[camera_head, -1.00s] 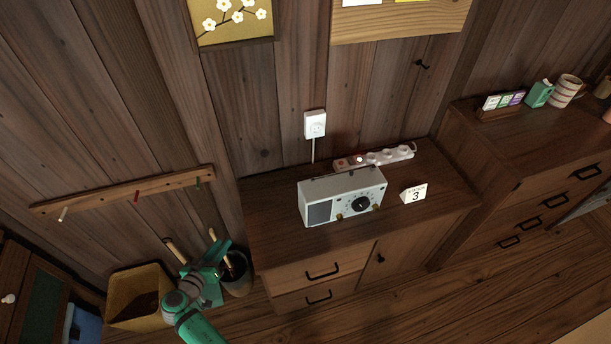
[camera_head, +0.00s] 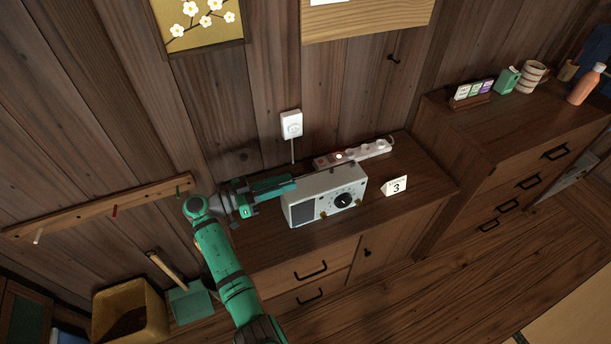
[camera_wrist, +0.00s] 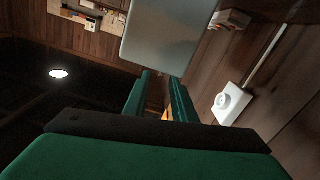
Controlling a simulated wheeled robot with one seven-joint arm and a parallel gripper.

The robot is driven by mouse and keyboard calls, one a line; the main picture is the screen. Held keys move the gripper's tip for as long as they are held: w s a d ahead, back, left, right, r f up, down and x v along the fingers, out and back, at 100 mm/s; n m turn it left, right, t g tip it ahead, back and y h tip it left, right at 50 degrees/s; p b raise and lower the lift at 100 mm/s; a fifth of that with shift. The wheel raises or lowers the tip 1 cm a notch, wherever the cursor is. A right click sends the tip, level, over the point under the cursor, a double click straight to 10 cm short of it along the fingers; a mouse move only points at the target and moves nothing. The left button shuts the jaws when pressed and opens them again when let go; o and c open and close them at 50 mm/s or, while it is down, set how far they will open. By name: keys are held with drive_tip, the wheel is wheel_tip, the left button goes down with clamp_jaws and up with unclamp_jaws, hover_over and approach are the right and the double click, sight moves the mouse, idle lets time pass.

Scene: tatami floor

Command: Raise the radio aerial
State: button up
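The radio (camera_head: 325,196), a pale grey box with a dark speaker grille and a black dial, stands on the wooden cabinet. Its aerial (camera_head: 335,167) shows as a thin rod lying low along the top rear edge. My gripper (camera_head: 291,182) is at the radio's left upper end, pointing right along the top. In the wrist view the two green fingers (camera_wrist: 159,77) are apart with a gap between them, and the radio's plain grey side (camera_wrist: 165,38) lies just beyond. I see no aerial between the fingers. Whether they touch the radio cannot be told.
A white power strip (camera_head: 365,151) lies behind the radio, and a wall outlet (camera_head: 291,124) with a cable is above. A number 3 card (camera_head: 396,186) stands right of the radio. A peg rail (camera_head: 100,208) is on the left wall. The cabinet top's right end is clear.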

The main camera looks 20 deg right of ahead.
sight(306, 176)
drive_tip(key=d, duration=0.7)
drive_tip(key=shift+w+d, duration=0.15)
drive_tip(key=shift+d, duration=0.15)
clamp_jaws()
idle(1.1)
